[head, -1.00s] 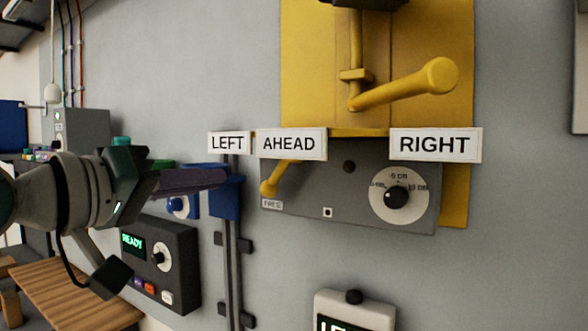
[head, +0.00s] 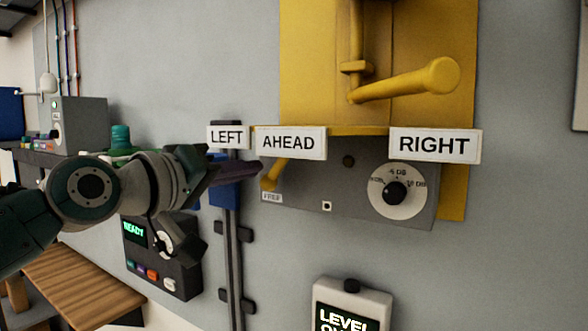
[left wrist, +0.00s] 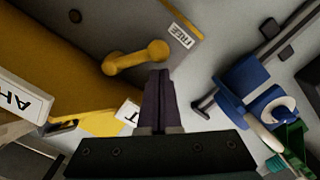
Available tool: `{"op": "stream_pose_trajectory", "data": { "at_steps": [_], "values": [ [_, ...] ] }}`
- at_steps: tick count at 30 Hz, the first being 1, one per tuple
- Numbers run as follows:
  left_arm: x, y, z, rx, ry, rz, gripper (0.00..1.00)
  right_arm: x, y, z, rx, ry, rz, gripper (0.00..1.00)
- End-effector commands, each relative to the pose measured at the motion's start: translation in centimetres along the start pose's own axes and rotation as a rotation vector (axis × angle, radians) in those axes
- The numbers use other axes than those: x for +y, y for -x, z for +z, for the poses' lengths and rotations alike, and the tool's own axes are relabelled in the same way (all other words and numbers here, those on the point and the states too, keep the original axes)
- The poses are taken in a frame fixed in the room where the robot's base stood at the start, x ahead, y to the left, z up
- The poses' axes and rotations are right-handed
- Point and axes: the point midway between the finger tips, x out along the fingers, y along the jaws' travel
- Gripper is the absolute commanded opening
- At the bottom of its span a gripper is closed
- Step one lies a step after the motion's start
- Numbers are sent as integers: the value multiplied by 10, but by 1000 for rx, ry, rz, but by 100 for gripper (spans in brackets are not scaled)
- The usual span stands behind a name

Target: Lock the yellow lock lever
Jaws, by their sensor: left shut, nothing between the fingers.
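The small yellow lock lever (head: 273,174) sits on the left side of the grey panel (head: 300,190), just above a label reading FREE. In the left wrist view the lever (left wrist: 137,57) shows whole, with a round knob near the FREE label (left wrist: 179,35). My left gripper (head: 258,166) is shut and empty, its tips close to the lever's left side. In the left wrist view its fingertips (left wrist: 159,75) are just below the lever's knob; whether they touch it I cannot tell. My right gripper is not in view.
The LEFT (head: 228,137), AHEAD (head: 290,142) and RIGHT (head: 434,145) signs stick out above the panel. A large yellow handle (head: 410,82) is higher up. A blue slider on a vertical rail (head: 233,270) and a READY box (head: 180,280) stand to the left.

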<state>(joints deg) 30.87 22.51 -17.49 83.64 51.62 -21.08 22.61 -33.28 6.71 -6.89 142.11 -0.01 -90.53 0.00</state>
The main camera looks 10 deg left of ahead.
Motion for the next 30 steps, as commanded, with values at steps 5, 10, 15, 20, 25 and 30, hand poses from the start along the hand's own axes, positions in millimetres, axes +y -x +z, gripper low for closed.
{"op": "stream_pose_trajectory", "data": {
  "at_steps": [5, 10, 15, 20, 25, 30],
  "values": [
    [-1, 0, 2, -1, 23, 1, 0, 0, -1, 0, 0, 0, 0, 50],
    [-1, 0, 4, 0, 57, 2, 0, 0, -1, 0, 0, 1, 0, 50],
    [-2, 0, 5, 0, 81, 3, 0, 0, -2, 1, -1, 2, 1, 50],
    [-2, 0, 7, -1, 110, 5, 0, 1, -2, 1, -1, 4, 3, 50],
    [-2, 0, 11, -1, 153, 8, 0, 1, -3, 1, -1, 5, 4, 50],
    [-3, -1, 17, -2, 241, 12, 0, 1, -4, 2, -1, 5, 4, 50]
  ]
}}
